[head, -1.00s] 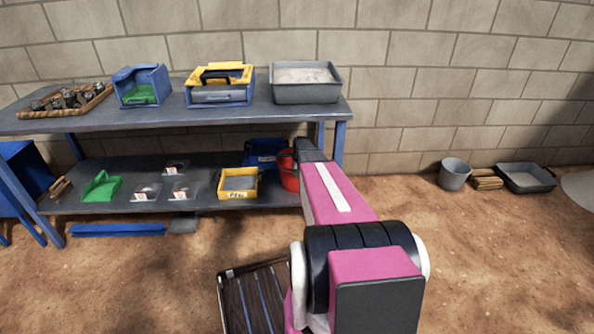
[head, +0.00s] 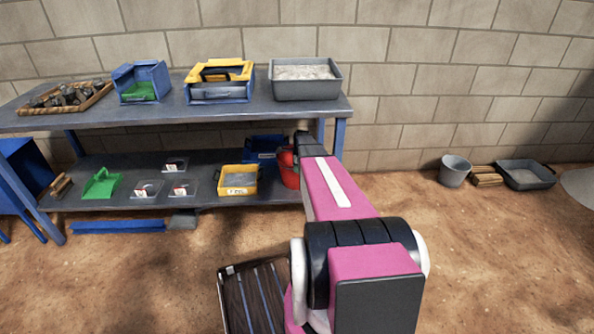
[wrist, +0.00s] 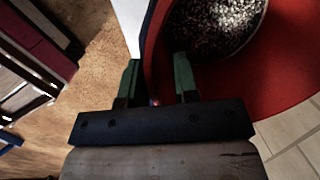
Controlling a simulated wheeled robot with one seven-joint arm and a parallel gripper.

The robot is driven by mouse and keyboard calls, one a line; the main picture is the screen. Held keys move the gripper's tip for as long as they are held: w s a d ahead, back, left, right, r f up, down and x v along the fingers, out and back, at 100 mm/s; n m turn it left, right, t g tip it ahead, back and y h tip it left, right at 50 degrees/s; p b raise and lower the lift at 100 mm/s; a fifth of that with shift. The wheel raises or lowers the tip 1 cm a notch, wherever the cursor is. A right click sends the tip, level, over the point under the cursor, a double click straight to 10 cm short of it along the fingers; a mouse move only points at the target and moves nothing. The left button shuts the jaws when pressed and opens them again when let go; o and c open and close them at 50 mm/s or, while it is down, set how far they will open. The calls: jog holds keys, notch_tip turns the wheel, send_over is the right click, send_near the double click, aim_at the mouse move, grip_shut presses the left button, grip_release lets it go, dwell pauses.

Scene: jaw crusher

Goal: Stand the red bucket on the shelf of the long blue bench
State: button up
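The red bucket (head: 287,169) is at the right end of the lower shelf (head: 140,200) of the long blue bench (head: 230,112). My arm partly hides it in the head view, and its base contact is unclear. In the wrist view the bucket (wrist: 280,75) fills the upper right, with dark speckled material inside. My gripper (wrist: 158,78) has its two green fingers on either side of the bucket's wall, near the rim. A gap shows between the fingers and the wall, so it looks open. The fingers are hidden in the head view.
A yellow bin (head: 238,190) and a blue bin (head: 264,143) stand left of the bucket on the shelf. The bench's right leg (head: 340,140) is close to my arm. A grey bucket (head: 454,171) and grey tray (head: 525,177) lie by the wall.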

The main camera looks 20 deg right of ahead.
notch_tip(320, 180, up, 6)
jog(key=s, duration=0.1)
jog(key=s+a+r+n, duration=0.2)
jog(key=s+a+n, duration=0.8)
jog(key=s, duration=0.3)
jog(key=s+a+r+n+g+h, duration=0.1)
jog(key=s+a+r+n, duration=0.1)
jog(key=s+a+n, duration=0.8)
jog(key=s+n, duration=0.1)
jog(key=s, duration=0.3)
jog(key=shift+a+r, duration=0.4)
jog(key=shift+s, duration=0.1)
